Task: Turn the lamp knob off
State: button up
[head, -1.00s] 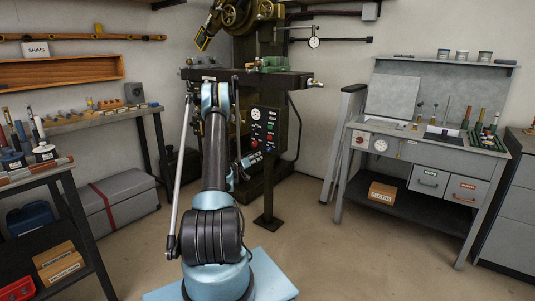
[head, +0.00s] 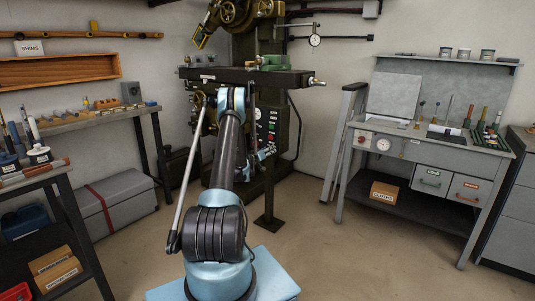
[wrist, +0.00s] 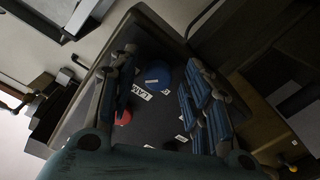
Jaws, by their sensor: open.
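The dark control panel (head: 268,122) stands on a post in front of the milling machine; my arm covers its left part in the head view. In the wrist view the panel face (wrist: 150,110) fills the middle. A round blue knob (wrist: 157,73) sits on it, beside a white label (wrist: 141,91) that seems to read LAMP. A red round control (wrist: 123,117) is lower left. My gripper (wrist: 162,62) is open, its fingers on either side of the blue knob in the picture. I cannot tell how far the fingertips are from the panel. No contact is visible.
The machine table (head: 245,77) juts out above the panel. A grey workbench (head: 410,150) with drawers stands at the right, and a tool bench (head: 95,122) at the left. The floor (head: 325,245) at front right is clear.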

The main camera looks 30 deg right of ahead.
jog(key=shift+d, duration=0.1)
grip_shut()
jog(key=shift+n, duration=0.3)
jog(key=n, duration=1.6)
jog(key=shift+n+g, duration=0.3)
jog(key=shift+g, duration=0.1)
dwell(0.5)
